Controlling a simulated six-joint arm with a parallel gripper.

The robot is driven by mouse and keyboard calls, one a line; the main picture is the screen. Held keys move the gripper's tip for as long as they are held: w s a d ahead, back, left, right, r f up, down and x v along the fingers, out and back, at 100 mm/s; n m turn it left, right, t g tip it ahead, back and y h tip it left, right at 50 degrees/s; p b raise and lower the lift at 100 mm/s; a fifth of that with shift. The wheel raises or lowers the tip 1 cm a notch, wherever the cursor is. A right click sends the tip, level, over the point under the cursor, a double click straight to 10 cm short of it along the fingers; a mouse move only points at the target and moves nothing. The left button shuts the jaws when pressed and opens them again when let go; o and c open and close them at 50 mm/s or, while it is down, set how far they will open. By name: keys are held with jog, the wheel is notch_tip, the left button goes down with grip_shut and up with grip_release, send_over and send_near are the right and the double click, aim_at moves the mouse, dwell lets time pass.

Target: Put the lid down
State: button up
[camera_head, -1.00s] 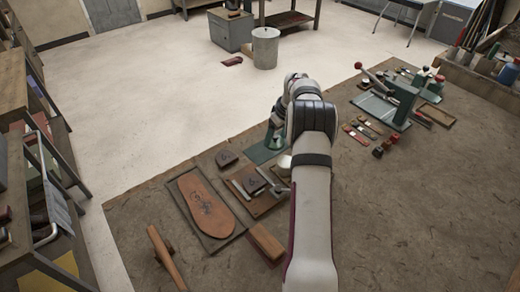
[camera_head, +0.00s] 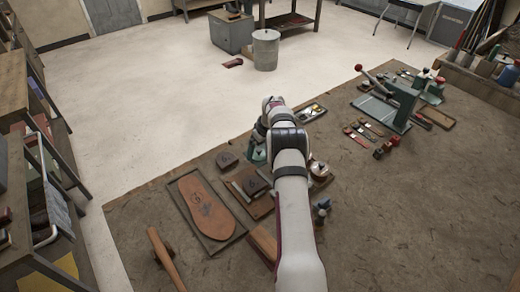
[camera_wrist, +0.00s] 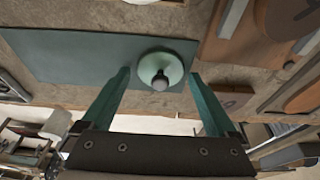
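A pale green round piece with a dark knob (camera_wrist: 160,72), which looks like the lid, shows in the wrist view against a dark green mat (camera_wrist: 75,57). I cannot tell whether it rests directly on the mat or on something else. My gripper (camera_wrist: 159,76) has two teal fingers spread apart, one on each side of the round piece. Gaps show between the piece and both fingers, so they are not closed on it. In the head view my arm covers most of this spot, and the lid cannot be made out there.
A leather sole (camera_head: 205,207) lies on a dark board to the left. A dark block (camera_head: 227,160) and a wooden bar (camera_head: 263,243) are close by. A round pale container (camera_head: 319,170) stands right of my arm. A green press (camera_head: 400,104) stands farther right; the front right bench is clear.

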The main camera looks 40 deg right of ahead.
jog(key=v, duration=1.2)
jog(key=s+a+r+m+g+y, duration=0.1)
jog(key=s+a+r, duration=0.3)
jog(key=a, duration=0.5)
jog(key=s+a+r+m, duration=0.1)
jog(key=a+r, duration=0.5)
jog(key=a, duration=0.2)
jog(key=s+a+r+m+g, duration=0.1)
jog(key=s+a+r+m, duration=0.15)
jog(key=s+a, duration=1.1)
jog(key=shift+m+g+y, duration=0.4)
jog(key=shift+m+g, duration=0.15)
jog(key=shift+g, duration=0.15)
jog(key=s+a+f, duration=0.1)
jog(key=s, duration=0.4)
jog(key=s+a+f, duration=0.1)
jog(key=s+a, duration=0.1)
jog(key=s, duration=0.4)
jog(key=s+a+f, duration=0.1)
jog(key=s+a, duration=0.1)
jog(key=s, duration=0.3)
jog(key=shift+s+a, duration=0.15)
jog(key=shift+a, duration=0.1)
